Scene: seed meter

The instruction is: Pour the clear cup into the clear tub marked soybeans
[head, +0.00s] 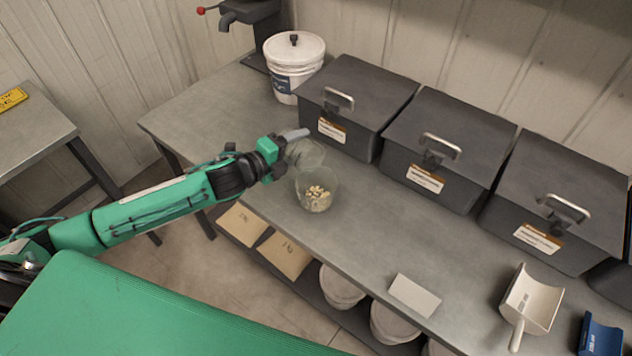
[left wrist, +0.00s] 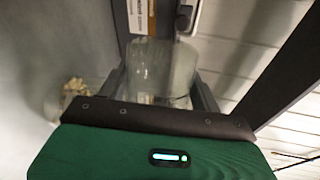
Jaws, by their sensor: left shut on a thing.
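My left gripper (head: 292,143) is shut on the clear cup (head: 307,154), which is held just behind the clear tub and close to its rim. The cup looks empty and tilted, though its outline is faint. In the left wrist view the clear cup (left wrist: 160,68) sits between the two fingers. The clear tub (head: 329,183) stands on the bench with pale beans in its bottom; I cannot read a mark on it. The beans (left wrist: 72,92) show blurred at the left of the left wrist view. My right gripper is not in view.
Several dark lidded bins (head: 357,98) line the back of the bench, beside a white bucket (head: 294,60). A blank card (head: 414,295), a white scoop (head: 530,305) and a blue scoop (head: 600,338) lie at the right. The bench (head: 390,235) between tub and card is clear.

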